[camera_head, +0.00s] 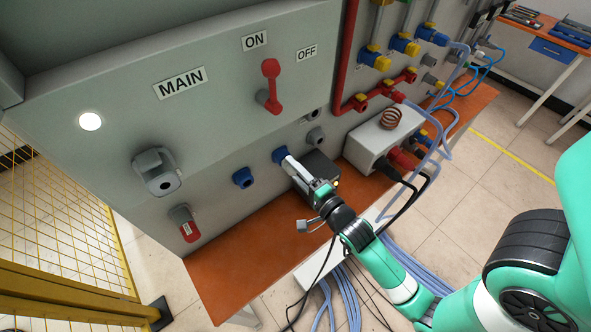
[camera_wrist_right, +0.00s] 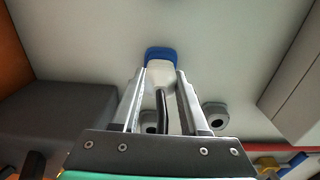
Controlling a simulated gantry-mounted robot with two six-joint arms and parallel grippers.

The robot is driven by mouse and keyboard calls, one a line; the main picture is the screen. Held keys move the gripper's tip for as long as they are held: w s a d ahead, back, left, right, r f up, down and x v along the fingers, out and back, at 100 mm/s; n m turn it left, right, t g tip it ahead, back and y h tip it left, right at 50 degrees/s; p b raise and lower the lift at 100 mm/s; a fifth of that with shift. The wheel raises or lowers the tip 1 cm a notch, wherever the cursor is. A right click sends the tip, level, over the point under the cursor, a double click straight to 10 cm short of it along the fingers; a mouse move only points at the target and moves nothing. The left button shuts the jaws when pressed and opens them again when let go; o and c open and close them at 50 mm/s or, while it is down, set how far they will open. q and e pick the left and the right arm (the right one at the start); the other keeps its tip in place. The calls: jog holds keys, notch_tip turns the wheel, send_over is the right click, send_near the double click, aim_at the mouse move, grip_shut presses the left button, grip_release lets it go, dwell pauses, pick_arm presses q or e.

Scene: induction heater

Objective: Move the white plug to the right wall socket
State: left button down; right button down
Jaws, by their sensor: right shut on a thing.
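The white plug (camera_wrist_right: 160,73) is between the fingers of my right gripper (camera_head: 296,171), which is shut on it. A dark cable runs back from the plug between the fingers. The plug's front meets the right blue wall socket (camera_head: 280,154), which also shows in the right wrist view (camera_wrist_right: 160,53). I cannot tell how deep it sits. The left blue wall socket (camera_head: 243,177) is empty. In the head view, the gripper mostly hides the plug. My left gripper is not in view.
A dark box (camera_head: 318,170) stands close beside my right gripper on the orange bench (camera_head: 233,269). Grey round fittings (camera_head: 315,137) are on the panel nearby. A red lever (camera_head: 270,86) is above. A white box with a coil (camera_head: 371,143) stands to the right.

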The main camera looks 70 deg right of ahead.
jog(key=shift+w+d, duration=0.1)
jog(key=shift+w, duration=0.05)
jog(key=shift+c, duration=1.7)
grip_release()
jog(key=b+v, duration=0.3)
jog(key=v, duration=0.8)
jog(key=shift+s, duration=0.3)
